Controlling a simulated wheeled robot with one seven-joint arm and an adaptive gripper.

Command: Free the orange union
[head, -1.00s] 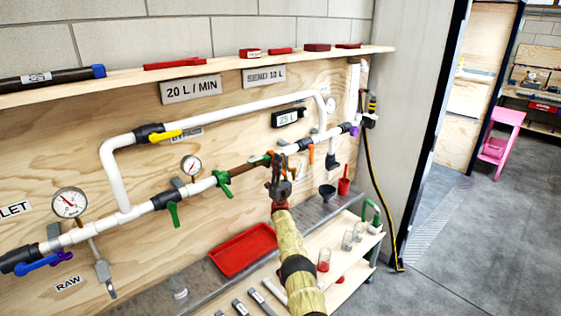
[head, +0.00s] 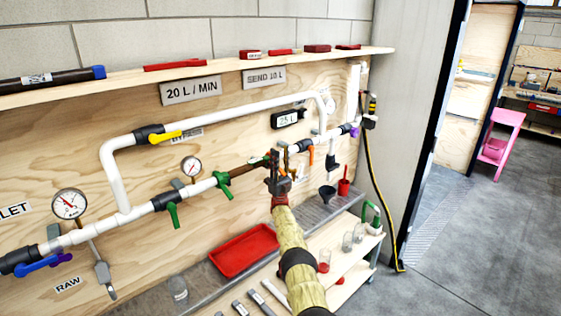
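The pipe line runs along the plywood wall, with a brown pipe section (head: 249,166) between a green-handled valve (head: 222,180) and my gripper. My gripper (head: 276,160) is at the right end of that brown section, at the pipe line. Its fingers and body hide the joint there, and I cannot make out the orange union clearly or tell whether the fingers grip it. A small orange-brown part (head: 285,163) shows just right of the fingers. A dark fitting (head: 296,147) and an orange handle (head: 311,155) are further right on the line.
A white bypass pipe (head: 220,113) runs above the line, with a yellow-handled valve (head: 155,135). A red tray (head: 243,251) lies on the ledge below. A cart (head: 345,284) holds jars.

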